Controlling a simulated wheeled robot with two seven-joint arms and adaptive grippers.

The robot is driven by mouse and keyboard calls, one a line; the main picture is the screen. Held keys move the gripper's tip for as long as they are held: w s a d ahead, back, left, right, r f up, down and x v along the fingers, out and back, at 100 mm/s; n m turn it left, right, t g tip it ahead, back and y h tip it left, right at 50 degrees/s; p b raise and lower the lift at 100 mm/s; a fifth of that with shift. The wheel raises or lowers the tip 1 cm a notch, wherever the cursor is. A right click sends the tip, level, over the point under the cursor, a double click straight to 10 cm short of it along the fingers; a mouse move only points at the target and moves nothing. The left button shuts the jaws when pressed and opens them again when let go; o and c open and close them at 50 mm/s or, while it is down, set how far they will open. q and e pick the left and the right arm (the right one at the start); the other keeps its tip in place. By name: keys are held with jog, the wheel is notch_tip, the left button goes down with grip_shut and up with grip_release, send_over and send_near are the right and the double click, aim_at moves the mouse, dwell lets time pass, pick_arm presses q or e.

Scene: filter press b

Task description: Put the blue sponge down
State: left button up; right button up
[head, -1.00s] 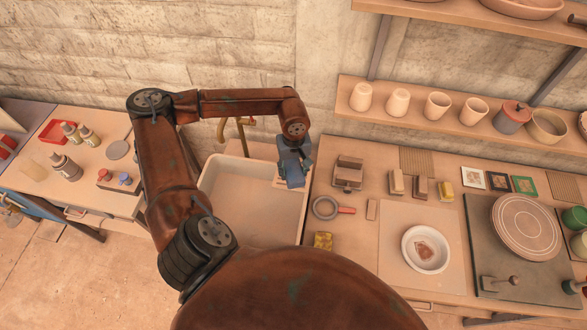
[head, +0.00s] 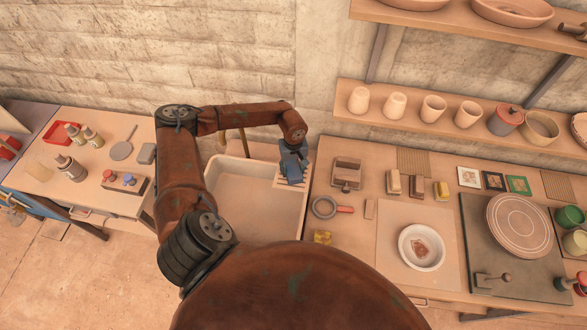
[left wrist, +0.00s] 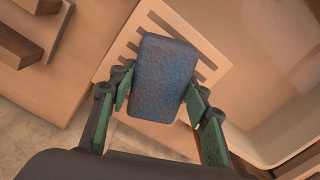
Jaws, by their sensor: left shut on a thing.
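The blue sponge (left wrist: 160,78) is a dark blue rounded block between the two green-padded fingers of my left gripper (left wrist: 160,100) in the left wrist view. The gripper is shut on it. A pale slatted rack (left wrist: 215,68) is behind the sponge in that view; I cannot tell whether they touch. In the head view my left gripper (head: 292,172) is over the slatted rack (head: 291,186) at the right side of the sink basin (head: 262,213). The sponge is hard to tell from the gripper there. My right gripper is not in view.
The brass tap (head: 241,142) stands behind the basin, close to my left forearm. The basin looks empty.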

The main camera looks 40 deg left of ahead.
aim_at(294, 169)
pick_arm(q)
jog(key=shift+f, duration=0.1)
jog(key=o, duration=0.5)
jog(key=shift+f, duration=0.1)
jog(key=o, duration=0.5)
jog(key=shift+c, duration=0.2)
jog(key=shift+r, duration=0.2)
jog(key=shift+w+r, duration=0.1)
jog(key=shift+r, duration=0.2)
notch_tip(294, 169, up, 12)
jog(key=b, duration=0.2)
jog(key=shift+f+b, duration=0.25)
jog(key=shift+b, duration=0.15)
